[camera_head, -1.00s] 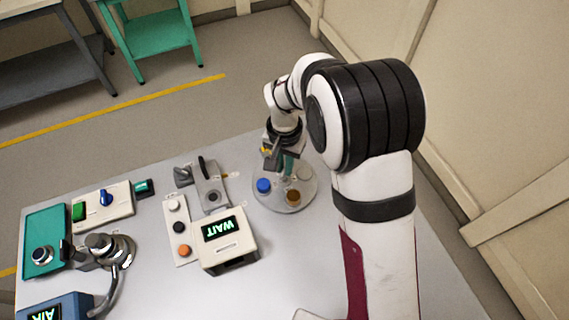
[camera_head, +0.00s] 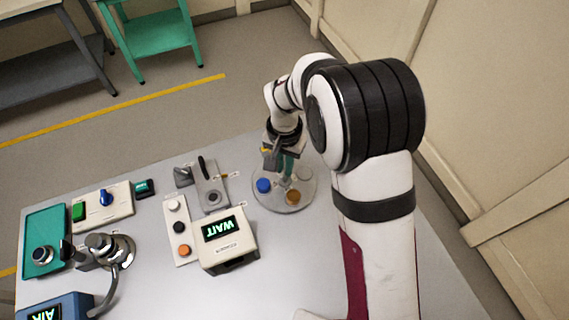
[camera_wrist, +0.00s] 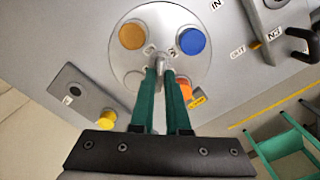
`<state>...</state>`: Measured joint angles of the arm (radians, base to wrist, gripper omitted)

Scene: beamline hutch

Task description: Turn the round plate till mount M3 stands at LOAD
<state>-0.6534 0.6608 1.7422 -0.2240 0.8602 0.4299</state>
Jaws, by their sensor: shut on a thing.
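The round plate (camera_head: 300,203) lies flat on the grey table; it also shows in the wrist view (camera_wrist: 120,58). It carries round coloured mounts: a blue mount (camera_head: 264,185), an orange-yellow mount (camera_head: 293,197) and a pale mount (camera_head: 304,174). In the wrist view, an orange-red mount (camera_wrist: 186,90) is partly hidden behind a finger. I cannot read which mount is M3. My gripper (camera_wrist: 160,70), with green fingers, is shut on the upright metal post (camera_wrist: 158,58) near the plate's middle. A small yellow tag (camera_wrist: 197,99) stands by the plate's edge; its lettering is unreadable.
A beige box (camera_head: 228,243) reading WAIT stands left of the plate. A grey lever unit (camera_head: 208,187) and a button strip (camera_head: 179,228) are beside it.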

